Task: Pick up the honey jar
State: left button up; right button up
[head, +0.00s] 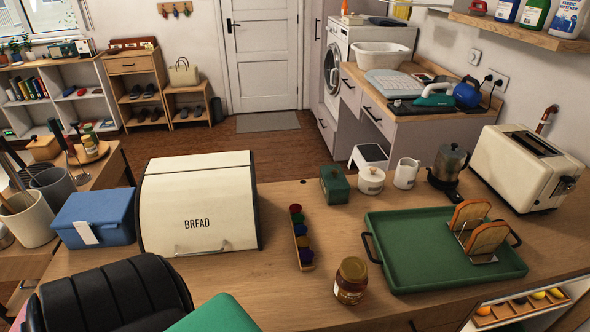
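A small amber jar with a brownish-gold lid and a label, which looks like the honey jar (351,281), stands upright on the wooden counter (320,235) near its front edge. It is left of the green tray (415,245) and apart from it. Nothing covers the jar in the head view. Neither of my grippers shows in this view.
A rack with two toast slices (487,237) stands on the tray. A narrow holder with coloured pieces (300,240) lies left of the jar; a cream bread bin (200,205) stands farther left. A black ribbed object (110,295) fills the lower left. Counter around the jar is clear.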

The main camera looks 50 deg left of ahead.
aim_at(352, 279)
jog(key=j+u, duration=0.1)
jog(key=u, duration=0.75)
jog(key=l+u, duration=0.15)
jog(key=l, duration=0.25)
jog(key=k+l+u, duration=0.15)
jog(key=l, duration=0.3)
jog(key=k+l+u, duration=0.2)
jog(key=l, duration=0.2)
jog(key=i, duration=0.1)
